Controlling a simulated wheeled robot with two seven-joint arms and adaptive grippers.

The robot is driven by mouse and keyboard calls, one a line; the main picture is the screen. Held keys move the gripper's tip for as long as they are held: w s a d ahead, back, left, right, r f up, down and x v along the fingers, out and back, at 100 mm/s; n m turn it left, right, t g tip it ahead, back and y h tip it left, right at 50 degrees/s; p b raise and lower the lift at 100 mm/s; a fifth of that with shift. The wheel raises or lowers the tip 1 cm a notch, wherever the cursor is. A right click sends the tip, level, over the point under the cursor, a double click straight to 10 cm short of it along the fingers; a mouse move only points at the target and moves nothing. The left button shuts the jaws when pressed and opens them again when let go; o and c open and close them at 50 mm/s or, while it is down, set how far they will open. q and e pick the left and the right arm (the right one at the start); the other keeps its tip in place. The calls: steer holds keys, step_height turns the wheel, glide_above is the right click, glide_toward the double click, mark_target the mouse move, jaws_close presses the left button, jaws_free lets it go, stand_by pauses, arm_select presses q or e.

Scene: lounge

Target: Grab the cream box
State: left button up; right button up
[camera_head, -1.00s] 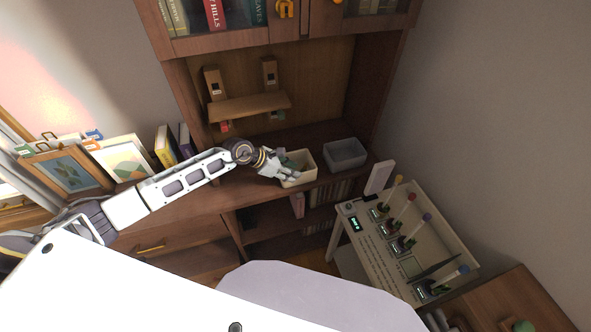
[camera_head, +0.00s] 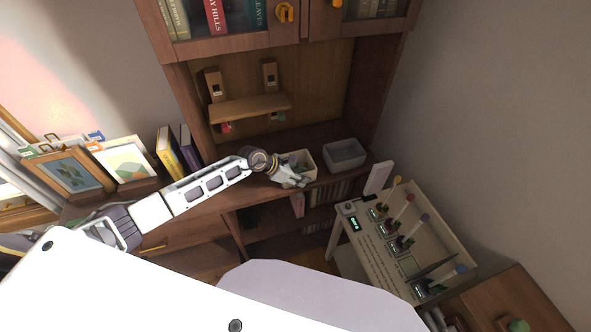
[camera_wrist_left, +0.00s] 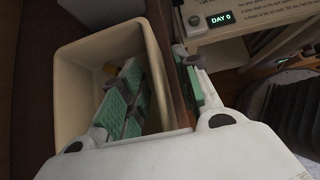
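The cream box (camera_head: 307,160) stands on the wooden ledge of the cabinet, beside a grey bin. It has an open top, and my gripper covers part of its front in the head view. In the left wrist view the cream box (camera_wrist_left: 72,92) fills the left half. My left gripper (camera_head: 292,179) is open at its near side; in the left wrist view, the left gripper (camera_wrist_left: 160,80) has one finger inside the box and one outside, with the right wall between. I cannot tell whether they touch it. Green ribbed shapes show inside the box. My right gripper is not in view.
The grey bin (camera_head: 344,153) stands just right of the box. Books (camera_head: 178,150) and picture frames stand left on the ledge. A small shelf (camera_head: 250,106) is above. A white stand with coloured tubes (camera_head: 400,235) is at the lower right.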

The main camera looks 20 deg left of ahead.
arm_select(q)
steer(key=shift+d+f, duration=0.1)
stand_by(0.4)
jaws_close()
